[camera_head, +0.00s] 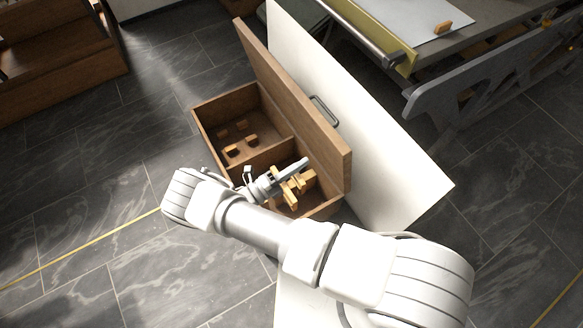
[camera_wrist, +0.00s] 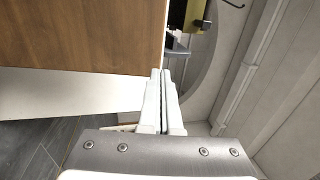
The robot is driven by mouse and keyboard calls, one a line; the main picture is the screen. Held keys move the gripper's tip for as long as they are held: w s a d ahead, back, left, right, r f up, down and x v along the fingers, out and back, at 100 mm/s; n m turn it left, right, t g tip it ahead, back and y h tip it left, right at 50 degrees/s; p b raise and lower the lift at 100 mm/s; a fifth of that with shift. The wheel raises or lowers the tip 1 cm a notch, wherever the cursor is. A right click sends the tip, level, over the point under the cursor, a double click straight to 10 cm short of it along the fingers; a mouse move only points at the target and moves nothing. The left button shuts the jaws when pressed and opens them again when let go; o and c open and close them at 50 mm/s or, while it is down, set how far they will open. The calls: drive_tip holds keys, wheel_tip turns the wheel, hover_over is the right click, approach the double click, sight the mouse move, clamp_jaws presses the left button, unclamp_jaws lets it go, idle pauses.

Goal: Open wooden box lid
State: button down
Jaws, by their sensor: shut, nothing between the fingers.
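The wooden box (camera_head: 211,107) stands on the floor in the middle of the head view. Its lid (camera_head: 290,95) is swung up and stands steeply along the box's right side, with a dark handle (camera_head: 323,111) on its outer face. The inside has two compartments with small wooden blocks in them. My gripper (camera_head: 303,163) is over the near compartment, close to the lid's inner face. In the wrist view my gripper (camera_wrist: 161,75) has its fingers together with nothing between them, beside the edge of a wooden panel (camera_wrist: 85,30), likely the lid. I cannot tell whether they touch.
A white board (camera_head: 385,165) lies just behind the lid. A table with a yellow edge (camera_head: 372,40) and a grey metal frame (camera_head: 480,85) stand at upper right. Brown wooden furniture (camera_head: 65,65) is at upper left. The tiled floor left of the box is clear.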

sight(338, 141)
drive_tip(key=x, duration=0.8)
drive_tip(key=shift+d, duration=0.1)
drive_tip(key=shift+g+y, duration=0.6)
drive_tip(key=shift+y, duration=0.3)
drive_tip(key=p+x, duration=0.1)
drive_tip(key=x, duration=0.1)
drive_tip(key=r+p+x, duration=0.1)
drive_tip(key=x, duration=0.1)
drive_tip(key=p+x, duration=0.1)
drive_tip(key=x, duration=0.1)
drive_tip(key=shift+w+d+r, duration=0.2)
drive_tip(key=shift+r, duration=0.05)
drive_tip(key=shift+w+d+f, duration=0.15)
drive_tip(key=shift+w+d, duration=0.05)
drive_tip(key=shift+d, duration=0.05)
drive_tip(key=shift+s+a, duration=0.1)
drive_tip(key=shift+s, duration=0.05)
